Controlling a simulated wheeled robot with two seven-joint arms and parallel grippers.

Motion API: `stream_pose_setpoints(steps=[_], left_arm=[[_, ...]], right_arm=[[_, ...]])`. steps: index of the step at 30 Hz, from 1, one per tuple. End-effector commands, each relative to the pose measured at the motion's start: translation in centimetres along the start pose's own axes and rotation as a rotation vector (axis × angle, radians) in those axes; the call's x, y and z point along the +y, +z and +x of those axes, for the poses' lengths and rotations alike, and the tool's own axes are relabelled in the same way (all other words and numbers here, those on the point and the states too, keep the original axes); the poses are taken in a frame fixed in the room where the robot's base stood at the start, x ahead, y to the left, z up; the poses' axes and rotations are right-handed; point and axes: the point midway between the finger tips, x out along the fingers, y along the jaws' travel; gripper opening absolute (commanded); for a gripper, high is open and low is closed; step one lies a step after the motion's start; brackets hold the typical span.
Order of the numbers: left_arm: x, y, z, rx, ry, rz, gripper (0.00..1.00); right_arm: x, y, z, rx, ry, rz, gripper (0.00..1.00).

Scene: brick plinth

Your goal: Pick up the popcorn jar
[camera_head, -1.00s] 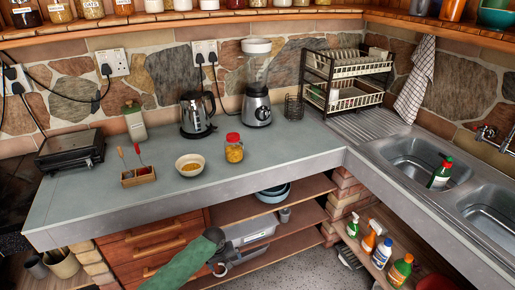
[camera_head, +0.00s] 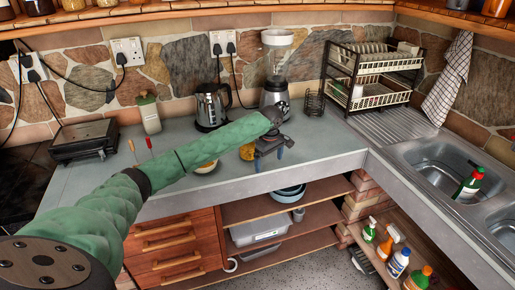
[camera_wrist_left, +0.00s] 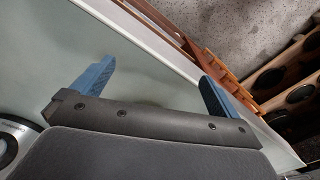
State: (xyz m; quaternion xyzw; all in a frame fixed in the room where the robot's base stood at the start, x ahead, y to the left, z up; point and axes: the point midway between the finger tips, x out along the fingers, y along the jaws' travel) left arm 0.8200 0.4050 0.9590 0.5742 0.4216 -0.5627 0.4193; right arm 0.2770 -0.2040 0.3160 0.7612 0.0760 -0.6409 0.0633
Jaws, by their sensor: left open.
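The popcorn jar (camera_head: 246,153) stands on the grey counter (camera_head: 330,150) in the head view. Only a yellow part of it shows; my left arm and gripper hide its red lid and right side. My left gripper (camera_head: 269,157) is above the counter near its front edge, just right of the jar in the picture. In the left wrist view the gripper (camera_wrist_left: 158,70) is open, with bare counter and its edge between the blue fingers. The jar does not show there. My right gripper is not in view.
A bowl (camera_head: 207,167) sits left of the jar, partly behind my arm. A kettle (camera_head: 212,107) and a blender (camera_head: 274,92) stand behind. A dish rack (camera_head: 370,75) and sink (camera_head: 440,165) are to the right. The counter right of the gripper is clear.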

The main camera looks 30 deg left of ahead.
Motion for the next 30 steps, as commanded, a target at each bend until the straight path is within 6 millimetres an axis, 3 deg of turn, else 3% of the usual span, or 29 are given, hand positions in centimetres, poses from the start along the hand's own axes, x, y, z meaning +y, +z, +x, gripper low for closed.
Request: stream_pose_setpoints(steps=[9,15,22,24,30], left_arm=[[0.9,-9.4,-8.1,-0.003,-0.01,-0.337,0.99],[0.7,-12.3,-10.8,-0.011,-0.013,-0.455,0.99],[0.6,-12.7,-10.0,-0.013,-0.016,-0.472,0.99],[0.6,-12.7,-9.3,-0.013,-0.016,-0.472,0.99],[0.6,-12.6,-8.2,-0.013,-0.015,-0.47,0.99]], right_arm=[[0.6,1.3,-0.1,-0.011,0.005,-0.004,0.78],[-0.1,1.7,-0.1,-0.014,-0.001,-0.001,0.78],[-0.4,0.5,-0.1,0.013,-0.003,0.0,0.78],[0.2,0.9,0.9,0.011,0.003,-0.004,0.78],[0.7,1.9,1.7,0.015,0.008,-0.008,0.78]])
